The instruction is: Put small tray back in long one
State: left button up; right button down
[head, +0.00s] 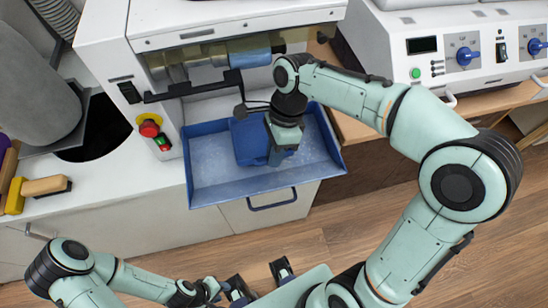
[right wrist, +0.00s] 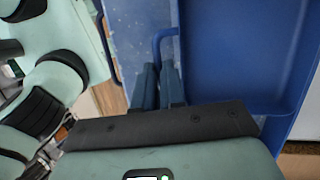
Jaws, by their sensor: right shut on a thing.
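The long tray (head: 215,187) is a wide, shallow blue tray at the front of the machine, with pale speckles on its floor. It also shows at the left in the right wrist view (right wrist: 135,35). The small tray (head: 248,140) is darker blue and appears within the long tray's outline; I cannot tell whether it touches the floor. It fills the right side of the right wrist view (right wrist: 235,50). My right gripper (head: 283,155) is shut on the small tray's handle, and its fingers (right wrist: 160,84) hide part of it. My left gripper (head: 217,290) is low in the head view, away from both trays; its opening is unclear.
The white machine (head: 215,25) with rollers stands behind the long tray. A red button (head: 149,127) is left of it. A brush (head: 45,186) lies on the left counter near a dark round opening (head: 95,130). A control panel (head: 480,50) is at right.

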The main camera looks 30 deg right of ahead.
pick_arm(q)
jog(key=shift+s+f, duration=0.1)
jog(key=shift+f, duration=0.15)
pick_arm(e)
jog(key=shift+f, duration=1.35)
pick_arm(q)
jog(key=shift+f, duration=0.1)
pick_arm(e)
jog(key=shift+f, duration=0.15)
jog(key=c, duration=1.2)
grip_release()
